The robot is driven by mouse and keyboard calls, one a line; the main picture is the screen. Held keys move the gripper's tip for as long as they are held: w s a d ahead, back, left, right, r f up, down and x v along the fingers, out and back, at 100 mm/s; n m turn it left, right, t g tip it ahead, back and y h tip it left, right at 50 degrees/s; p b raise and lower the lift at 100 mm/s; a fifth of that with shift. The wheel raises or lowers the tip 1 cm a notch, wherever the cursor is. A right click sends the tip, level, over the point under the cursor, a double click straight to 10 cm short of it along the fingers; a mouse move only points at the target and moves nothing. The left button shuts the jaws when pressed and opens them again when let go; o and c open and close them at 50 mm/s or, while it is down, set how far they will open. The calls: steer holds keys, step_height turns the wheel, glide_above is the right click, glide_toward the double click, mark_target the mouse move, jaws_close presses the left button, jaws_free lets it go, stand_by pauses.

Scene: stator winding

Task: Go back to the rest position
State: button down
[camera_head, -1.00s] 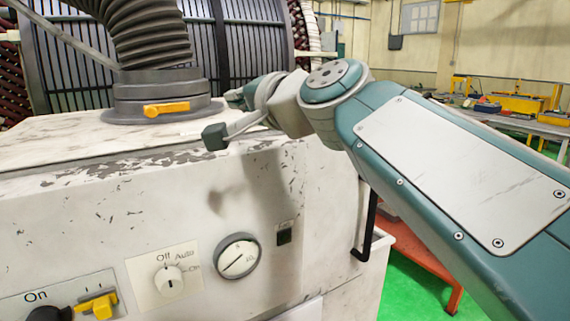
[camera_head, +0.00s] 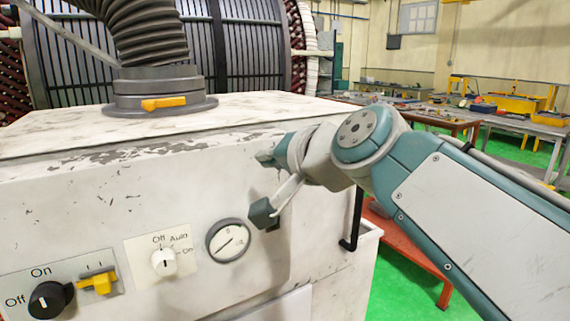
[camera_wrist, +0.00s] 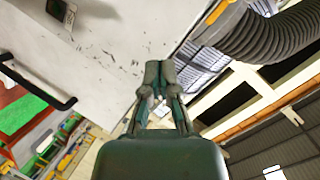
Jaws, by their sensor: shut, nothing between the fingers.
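My gripper (camera_wrist: 158,72) is shut and empty in the wrist view, its two dark green fingers together. My teal and grey arm reaches in from the lower right. The white machine cabinet (camera_head: 60,215) has worn paint. It also fills the upper left of the wrist view (camera_wrist: 110,50).
Left of the gauge are a white selector knob (camera_head: 163,262), a yellow switch (camera_head: 98,281) and a black knob (camera_head: 50,300). A grey hose (camera_head: 150,35) with a yellow-handled collar stands on top. A black handle (camera_head: 356,222) is at the right edge. Green floor lies beyond.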

steer(key=s+d+f+n+g+h, duration=0.1)
steer(key=s+d+f+g+h, duration=0.1)
steer(key=s+d+f, duration=0.3)
steer(key=s+d+f+n+g+h, duration=0.1)
steer(key=s+d+f, duration=0.5)
steer(key=f, duration=0.7)
steer(key=s+d+f+n+g+h, duration=0.1)
steer(key=s+d+f+g+h, duration=0.2)
steer(key=f, duration=0.7)
steer(key=s+d+h, duration=0.2)
steer(key=s+d, duration=0.1)
steer(key=d, duration=0.1)
steer(key=shift+s+d+n+h, duration=0.15)
steer(key=shift+d+n+h, duration=0.15)
steer(key=shift+d, duration=0.1)
steer(key=shift+a, duration=0.1)
